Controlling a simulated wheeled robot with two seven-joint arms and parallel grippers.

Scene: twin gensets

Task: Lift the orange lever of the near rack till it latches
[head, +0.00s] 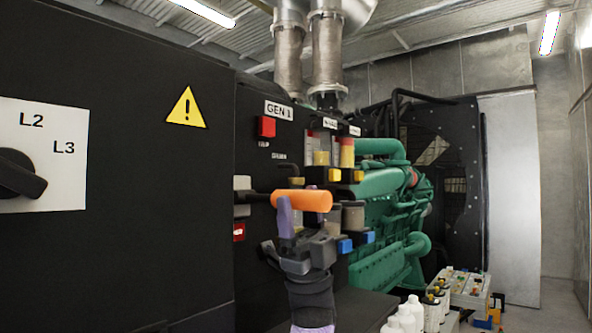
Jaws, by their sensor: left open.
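The orange lever (308,200) sticks out to the right from a pale mount on the dark panel, in the middle of the head view. It lies about level. My left gripper (298,203) comes up from below with its jaws open. One purple finger stands in front of the lever's lower edge. A small purple bit shows above and behind the lever, so the lever seems to lie between the fingers. Contact cannot be told. The lever's latch is not clear to see. My right gripper is not in view.
Blue-ended (345,246) and yellow-ended (340,174) fittings with cylinders stand close right of the lever. A red button (266,127) sits above under the GEN 1 label. A black cabinet (130,230) fills the left. A green engine (385,200) stands behind; batteries (465,290) and white bottles (405,316) are lower right.

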